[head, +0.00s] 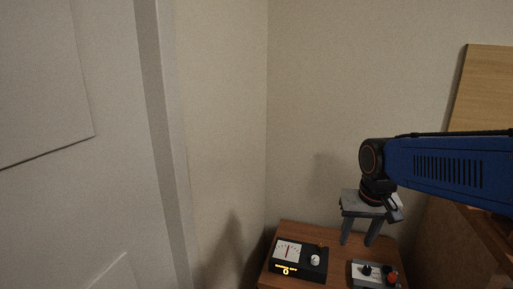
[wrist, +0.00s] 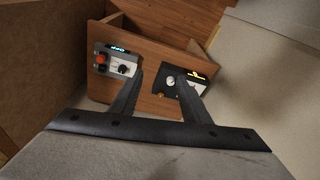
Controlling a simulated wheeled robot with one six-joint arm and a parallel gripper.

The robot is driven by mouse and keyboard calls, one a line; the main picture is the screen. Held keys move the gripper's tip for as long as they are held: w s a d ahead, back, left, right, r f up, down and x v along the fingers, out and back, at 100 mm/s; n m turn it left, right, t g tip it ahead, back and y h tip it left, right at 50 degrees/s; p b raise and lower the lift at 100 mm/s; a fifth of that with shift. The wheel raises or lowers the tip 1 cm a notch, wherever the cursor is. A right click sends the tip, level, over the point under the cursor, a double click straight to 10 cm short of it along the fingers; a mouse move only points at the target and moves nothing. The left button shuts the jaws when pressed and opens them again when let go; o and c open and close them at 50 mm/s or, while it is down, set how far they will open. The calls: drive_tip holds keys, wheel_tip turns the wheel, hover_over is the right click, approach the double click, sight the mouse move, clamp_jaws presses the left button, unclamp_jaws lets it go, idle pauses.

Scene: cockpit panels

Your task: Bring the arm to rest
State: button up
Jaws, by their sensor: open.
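My gripper (head: 358,238) hangs from my blue arm in the head view, pointing down over the back of a small wooden table (head: 322,236). Its two grey fingers are apart with nothing between them. In the wrist view the fingers of my gripper (wrist: 158,75) are spread, and the brown tabletop (wrist: 150,60) shows between them. The gripper looks apart from the panels, though its exact height above the table is hard to tell.
A black box with a dial meter (head: 299,260) sits at the table's left. A grey box with a red button (head: 374,273) sits at the right. Walls close in behind, a white door (head: 80,130) stands left, and brown furniture (head: 455,245) stands right.

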drive_tip(key=s+d+f+n+t, duration=0.1)
drive_tip(key=s+d+f+t, duration=0.1)
drive_tip(key=s, duration=1.3)
drive_tip(key=shift+s+d+f, duration=0.25)
drive_tip(key=shift+s+f, duration=0.15)
drive_tip(key=shift+f, duration=0.1)
drive_tip(key=shift+c, duration=0.5)
idle(1.7)
